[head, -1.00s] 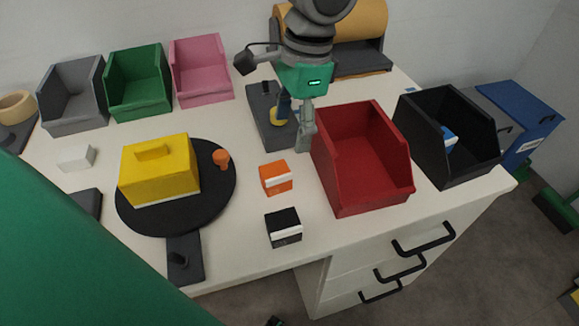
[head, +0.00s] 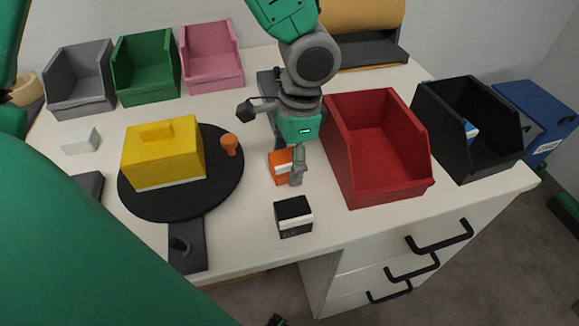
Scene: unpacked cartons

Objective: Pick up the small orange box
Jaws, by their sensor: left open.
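The small orange box (head: 279,168) with a white band stands on the white table, left of the red bin. My left gripper (head: 271,147) comes down from the top with its fingers spread wide. One finger reaches down in front of the box's right side and hides part of it. The other finger sticks out to the left, above and behind the box. I cannot tell whether the near finger touches the box. The jaws are open and the box rests on the table. My right gripper is not in view.
A black box (head: 293,216) stands just in front. The red bin (head: 392,190) is close on the right, with a black bin (head: 491,163) beyond. A yellow box (head: 163,160) and an orange peg (head: 230,145) sit on a round black plate (head: 222,185) to the left.

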